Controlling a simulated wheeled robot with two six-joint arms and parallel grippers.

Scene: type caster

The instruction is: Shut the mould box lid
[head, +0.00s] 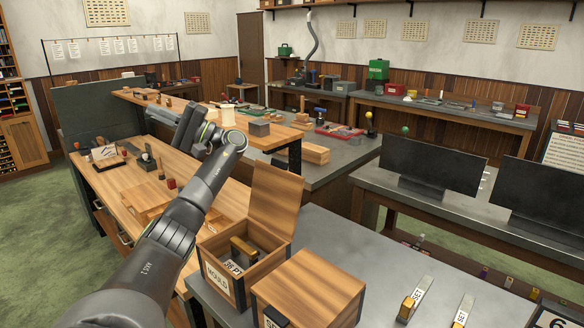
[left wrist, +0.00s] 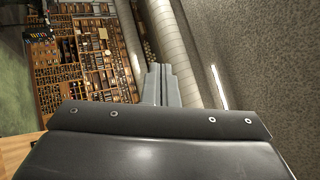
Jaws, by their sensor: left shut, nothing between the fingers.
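The mould box (head: 215,278) is a wooden box with a MOULD label, standing at the near left corner of the grey bench. Its lid (head: 275,205) stands open, roughly upright at the back. A block with a brass-coloured part (head: 243,247) and a lettered label lies inside. My left gripper (head: 160,112) is up and left of the box, well apart from the lid, and points away to the left. Its fingers also show in the left wrist view (left wrist: 160,85), shut and empty. My right gripper is not in view.
A second wooden box (head: 312,284) with a closed top stands right beside the mould box. Brass-ended pieces labelled SET (head: 415,300) lie farther right on the grey bench (head: 355,258). A wooden workbench (head: 125,190) with small tools is on the left.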

